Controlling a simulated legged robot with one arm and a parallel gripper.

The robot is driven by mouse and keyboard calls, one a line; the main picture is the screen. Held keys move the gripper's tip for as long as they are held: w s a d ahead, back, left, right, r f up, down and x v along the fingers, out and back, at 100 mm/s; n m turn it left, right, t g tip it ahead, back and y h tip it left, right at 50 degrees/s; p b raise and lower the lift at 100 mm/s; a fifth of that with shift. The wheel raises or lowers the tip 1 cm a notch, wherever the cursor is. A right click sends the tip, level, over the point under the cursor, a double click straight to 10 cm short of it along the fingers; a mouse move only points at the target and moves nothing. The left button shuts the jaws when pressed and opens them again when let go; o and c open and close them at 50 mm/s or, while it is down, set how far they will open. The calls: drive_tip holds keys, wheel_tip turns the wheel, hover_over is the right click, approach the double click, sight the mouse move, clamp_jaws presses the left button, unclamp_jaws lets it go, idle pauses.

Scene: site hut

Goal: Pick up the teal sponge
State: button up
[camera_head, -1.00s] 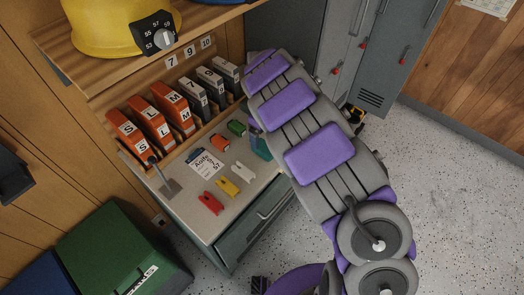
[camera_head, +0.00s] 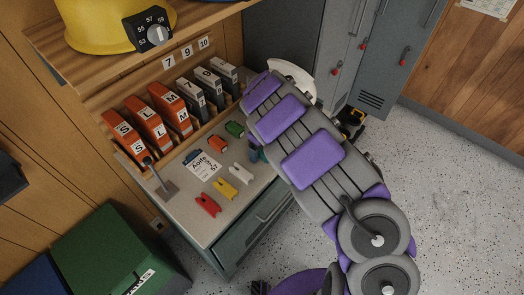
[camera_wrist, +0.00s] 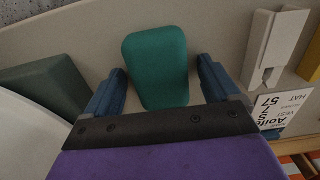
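The teal sponge (camera_wrist: 155,66) lies on the grey counter top. It is a rounded block, in the middle of the wrist view. My gripper (camera_wrist: 160,86) is open, with one blue finger on each side of the sponge. The sponge's near end reaches in between the fingers, and gaps show on both sides. In the head view my arm covers most of this spot, and only a small teal-blue patch shows beside it. I cannot tell there which part is sponge and which is finger.
White (camera_head: 241,175), yellow (camera_head: 224,188) and red clips (camera_head: 208,206) lie on the counter (camera_head: 221,222) with a name card (camera_head: 201,165). Orange and green small items are behind. A dark green block (camera_wrist: 45,88) is left of the gripper.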

sight(262, 149)
drive_tip(key=shift+d, duration=0.25)
drive_tip(key=c, duration=0.3)
drive_tip(key=shift+a, duration=0.3)
drive_tip(key=c, duration=0.7)
drive_tip(key=shift+o, duration=0.2)
wheel_tip(262, 149, up, 3)
drive_tip(key=shift+r+p, duration=0.2)
drive_tip(key=shift+p, duration=0.4)
drive_tip(key=shift+s+r, duration=0.15)
drive_tip(key=shift+s, duration=0.2)
drive_tip(key=s+a+r+p, duration=0.1)
drive_tip(key=s+a, duration=0.1)
drive_tip(key=s, duration=1.3)
drive_tip(key=shift+s+p, duration=0.15)
drive_tip(key=shift+p, duration=0.25)
drive_tip(key=shift+r, duration=0.1)
